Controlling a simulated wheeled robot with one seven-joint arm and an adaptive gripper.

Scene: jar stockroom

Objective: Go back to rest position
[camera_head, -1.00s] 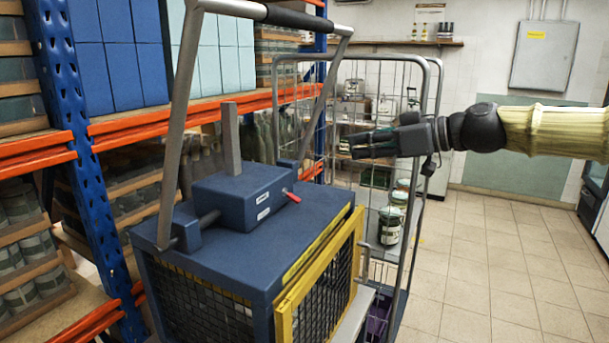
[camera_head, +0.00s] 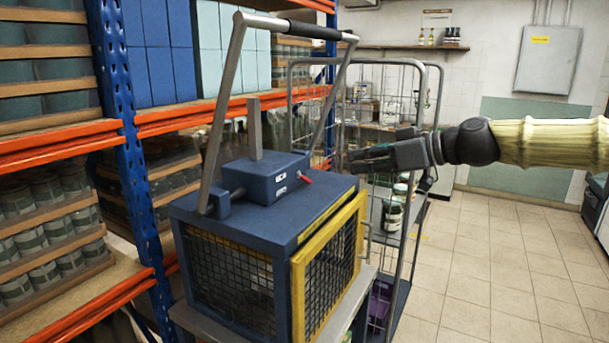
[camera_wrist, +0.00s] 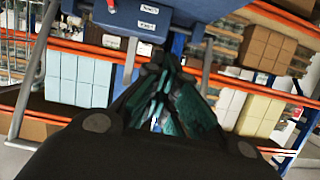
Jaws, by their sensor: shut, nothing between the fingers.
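My gripper (camera_head: 352,160) is shut and empty at the end of my arm, which reaches in from the right in the head view. It is in the air in front of the wire roll cage, to the right of the blue machine (camera_head: 240,186) with the grey handle and yellow mesh door. In the wrist view my gripper's dark fingers (camera_wrist: 160,65) are together, with the blue machine's box (camera_wrist: 140,18) beyond them at the top.
Orange-and-blue shelving (camera_head: 140,190) with jars and blue boxes fills the left. The wire roll cage (camera_head: 415,250) stands behind the machine, with a jar (camera_head: 392,214) inside. The tiled floor (camera_head: 490,265) at the right is clear. A grey wall cabinet (camera_head: 548,60) hangs at the back.

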